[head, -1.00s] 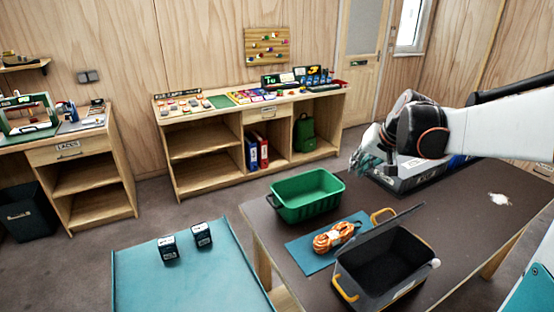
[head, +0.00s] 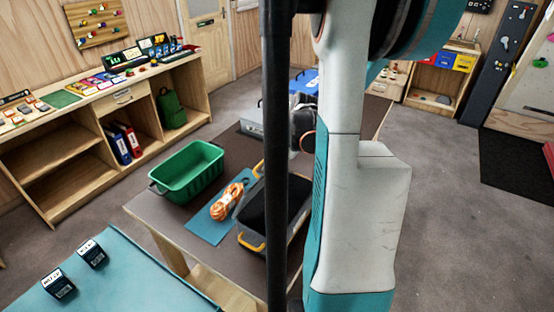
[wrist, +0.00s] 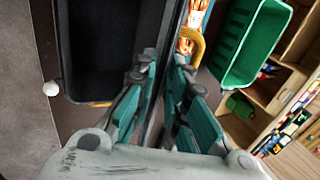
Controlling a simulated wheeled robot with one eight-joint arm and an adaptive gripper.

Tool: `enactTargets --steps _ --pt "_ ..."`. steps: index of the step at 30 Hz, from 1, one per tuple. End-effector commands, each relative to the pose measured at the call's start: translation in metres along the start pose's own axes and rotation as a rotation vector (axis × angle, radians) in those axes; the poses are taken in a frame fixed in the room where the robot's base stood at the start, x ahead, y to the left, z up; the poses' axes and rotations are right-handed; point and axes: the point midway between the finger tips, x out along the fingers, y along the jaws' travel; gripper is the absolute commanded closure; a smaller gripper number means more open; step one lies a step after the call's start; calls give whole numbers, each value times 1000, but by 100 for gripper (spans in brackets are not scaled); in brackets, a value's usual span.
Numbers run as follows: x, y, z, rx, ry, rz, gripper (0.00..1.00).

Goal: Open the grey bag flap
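The grey bag (head: 256,212) with yellow handles stands on the dark table, partly hidden behind my arm and a dark post in the head view. In the wrist view the dark interior of the bag (wrist: 115,45) shows at left. Its flap (wrist: 168,45) stands up, edge-on, as a thin dark strip along the bag's right side. My gripper (wrist: 164,62) points down over it with a finger to each side of the strip. A gap shows between the fingertips; whether they touch the flap is unclear. The fingers are hidden in the head view.
A green bin (head: 187,172) and an orange rope (head: 229,200) on a blue mat (head: 207,228) lie left of the bag. A grey box (head: 251,119) is at the table's far end. A teal table (head: 125,280) with two small dark boxes is at front left.

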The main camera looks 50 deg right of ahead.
Motion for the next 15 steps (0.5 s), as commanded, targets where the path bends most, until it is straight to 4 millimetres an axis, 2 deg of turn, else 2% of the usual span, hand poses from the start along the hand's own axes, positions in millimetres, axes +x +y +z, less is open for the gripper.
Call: enactTargets --steps 1,6,15 --pt "12 0 0 -1 0 0 87" --pt "42 0 0 -2 0 0 87" --pt "76 0 0 -1 0 0 87"
